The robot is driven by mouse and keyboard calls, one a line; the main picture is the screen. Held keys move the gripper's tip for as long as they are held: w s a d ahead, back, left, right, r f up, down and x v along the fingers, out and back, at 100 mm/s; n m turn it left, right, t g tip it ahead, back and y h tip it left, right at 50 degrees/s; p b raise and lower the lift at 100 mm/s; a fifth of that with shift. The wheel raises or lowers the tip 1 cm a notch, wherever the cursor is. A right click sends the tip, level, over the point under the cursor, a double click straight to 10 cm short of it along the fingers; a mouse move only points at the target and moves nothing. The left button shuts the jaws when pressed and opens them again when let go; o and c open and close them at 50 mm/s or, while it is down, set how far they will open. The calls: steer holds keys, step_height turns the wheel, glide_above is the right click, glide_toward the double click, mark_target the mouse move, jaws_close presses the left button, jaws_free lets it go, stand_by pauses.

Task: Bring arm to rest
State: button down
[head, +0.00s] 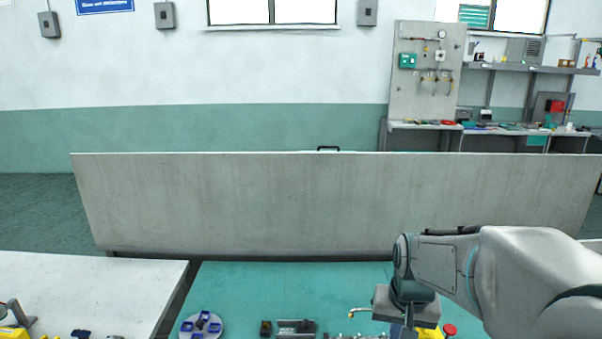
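My arm reaches in from the right edge of the head view, over the right part of the green bench top (290,284). Its wrist points down at the lower right. The fingers of my gripper are not visible; they lie hidden below the wrist or past the bottom edge of the picture. I cannot see whether anything is held.
A round grey tray with blue parts (217,324) and small metal parts (296,327) lie along the bench's near edge. A red button (449,330) is close to my wrist. A grey panel (330,205) stands behind the bench. A white table (90,285) is at left.

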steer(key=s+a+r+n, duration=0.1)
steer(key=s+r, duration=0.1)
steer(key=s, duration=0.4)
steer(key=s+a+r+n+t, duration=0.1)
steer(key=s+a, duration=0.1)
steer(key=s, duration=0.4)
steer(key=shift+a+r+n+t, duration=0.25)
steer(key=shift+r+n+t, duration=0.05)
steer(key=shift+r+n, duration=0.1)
